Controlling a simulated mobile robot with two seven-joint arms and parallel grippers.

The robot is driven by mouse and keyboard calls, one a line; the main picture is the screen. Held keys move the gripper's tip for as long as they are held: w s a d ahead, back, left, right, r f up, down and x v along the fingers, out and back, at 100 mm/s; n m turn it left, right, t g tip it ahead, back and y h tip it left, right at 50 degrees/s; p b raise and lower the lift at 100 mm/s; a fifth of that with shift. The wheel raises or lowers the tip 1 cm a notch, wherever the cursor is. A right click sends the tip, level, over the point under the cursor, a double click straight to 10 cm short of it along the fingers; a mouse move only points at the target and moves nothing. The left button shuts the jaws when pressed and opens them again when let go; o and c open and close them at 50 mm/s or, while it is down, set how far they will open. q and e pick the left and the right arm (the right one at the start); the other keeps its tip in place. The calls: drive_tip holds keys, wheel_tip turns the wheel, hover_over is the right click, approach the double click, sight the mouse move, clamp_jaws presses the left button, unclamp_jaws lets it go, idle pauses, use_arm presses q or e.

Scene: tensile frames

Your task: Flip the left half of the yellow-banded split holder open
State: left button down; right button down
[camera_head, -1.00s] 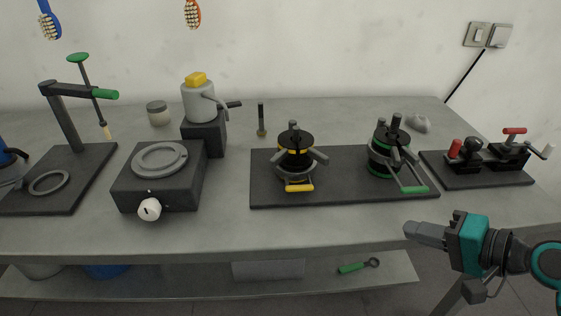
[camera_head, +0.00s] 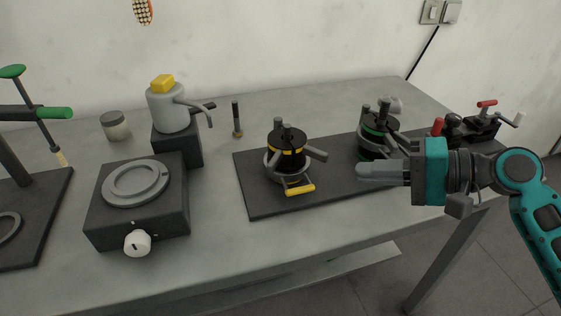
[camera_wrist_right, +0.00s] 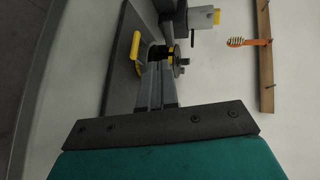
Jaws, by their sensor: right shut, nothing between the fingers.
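The yellow-banded split holder (camera_head: 287,150) is a dark round body with a yellow band, grey arms and a yellow handle (camera_head: 300,190) at its front. It stands on the left part of a dark board (camera_head: 262,205). In the right wrist view the yellow handle (camera_wrist_right: 135,54) shows beyond my fingers, which hide part of the holder. My right gripper (camera_head: 362,173) is shut and empty. It is to the right of the holder, apart from it, pointing left over the board. My left gripper is not in view.
A green-banded holder (camera_head: 375,135) stands behind my right gripper on the same board. A hot plate (camera_head: 170,215) with a white knob and a grey pot (camera_head: 172,108) stand to the left. A clamp device (camera_head: 480,125) is at the far right. The table front is clear.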

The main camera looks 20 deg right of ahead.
sight(276, 166)
idle(0.4)
drive_tip(key=x, duration=0.8)
drive_tip(key=r+x, duration=0.1)
drive_tip(key=x, duration=0.3)
drive_tip(key=shift+w+a, duration=0.35)
drive_tip(key=shift+a, duration=0.15)
drive_tip(key=shift+w+a, duration=0.25)
drive_tip(key=shift+a, duration=0.15)
